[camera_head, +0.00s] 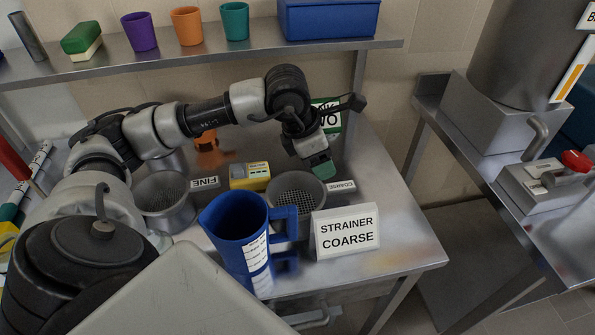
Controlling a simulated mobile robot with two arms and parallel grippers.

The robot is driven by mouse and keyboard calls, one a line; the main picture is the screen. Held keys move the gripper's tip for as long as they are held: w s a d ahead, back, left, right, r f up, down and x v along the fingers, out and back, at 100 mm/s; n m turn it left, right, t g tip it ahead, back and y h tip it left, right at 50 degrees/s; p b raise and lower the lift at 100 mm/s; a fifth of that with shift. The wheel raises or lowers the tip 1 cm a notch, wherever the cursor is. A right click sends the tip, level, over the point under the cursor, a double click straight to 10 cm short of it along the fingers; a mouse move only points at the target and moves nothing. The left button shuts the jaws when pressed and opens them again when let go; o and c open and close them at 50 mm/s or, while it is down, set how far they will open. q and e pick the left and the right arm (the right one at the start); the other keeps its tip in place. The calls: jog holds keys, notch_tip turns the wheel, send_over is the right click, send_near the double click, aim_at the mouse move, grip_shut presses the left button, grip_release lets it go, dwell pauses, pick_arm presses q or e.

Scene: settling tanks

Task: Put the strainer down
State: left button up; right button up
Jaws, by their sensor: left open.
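Two grey strainers stand on the steel table. The coarse strainer (283,226) is behind the blue jug, beside a COARSE label, and its perforated inside shows. The fine strainer (165,216) is to the left, near a FINE label, and is partly hidden by my left arm. My left gripper (319,163) is open, with a green fingertip pad just above or at the far right rim of the coarse strainer. I cannot tell whether it touches. A white sign (346,232) reading STRAINER COARSE stands in front. My right gripper is not in view.
A blue jug (236,235) stands close in front of the coarse strainer. A yellow device (250,176) sits between the strainers. A shelf (200,52) with cups, a sponge and a blue bin runs behind. The table (395,235) is clear on its right side.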

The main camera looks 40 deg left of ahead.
aim_at(335, 186)
pick_arm(q)
jog(key=x, duration=0.5)
jog(key=shift+d+f+p, duration=0.1)
jog(key=shift+d+p, duration=0.05)
jog(key=shift+p, duration=0.25)
jog(key=p+x, duration=0.1)
jog(key=x, duration=0.3)
jog(key=shift+w+f, duration=0.1)
jog(key=shift+f, duration=0.05)
jog(key=shift+w+f, duration=0.2)
jog(key=shift+f, duration=0.4)
jog(key=c, duration=1.1)
